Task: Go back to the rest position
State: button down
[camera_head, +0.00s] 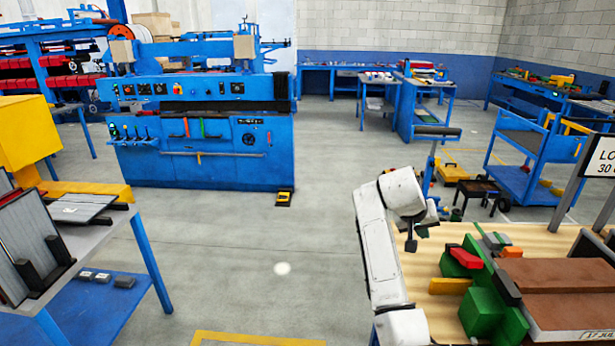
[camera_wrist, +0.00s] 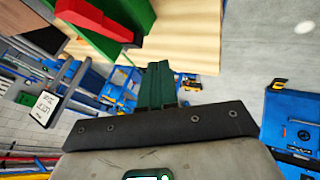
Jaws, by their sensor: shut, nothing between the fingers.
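My gripper (camera_head: 410,244) hangs at the end of my white arm, above the left part of the wooden bench top (camera_head: 437,312). In the wrist view the two dark green fingers of my gripper (camera_wrist: 157,72) are together, with nothing between them. The fingers are clear of the green and red parts. The fingertips are small and dark in the head view.
On the bench stand a green fixture (camera_head: 482,312), a red block (camera_head: 466,258), a yellow piece (camera_head: 450,286) and brown panels (camera_head: 560,275). A blue machine (camera_head: 200,130) stands behind. A grey-topped table (camera_head: 95,235) is at left. The middle floor is clear.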

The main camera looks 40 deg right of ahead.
jog(key=s+a+f+n+t+y, duration=0.1)
jog(key=a+f+n, duration=0.2)
jog(key=a+f, duration=0.65)
jog(key=s+a+f+n+t+y, duration=0.15)
jog(key=a+f, duration=0.45)
jog(key=a, duration=0.6)
jog(key=s+a+f+n+y, duration=0.2)
jog(key=s+a, duration=0.4)
jog(key=a, duration=0.3)
jog(key=s+a+f+n+y, duration=0.2)
jog(key=s+a+n, duration=0.2)
jog(key=s+a, duration=0.3)
jog(key=shift+s+a, duration=0.3)
jog(key=shift+a, duration=0.8)
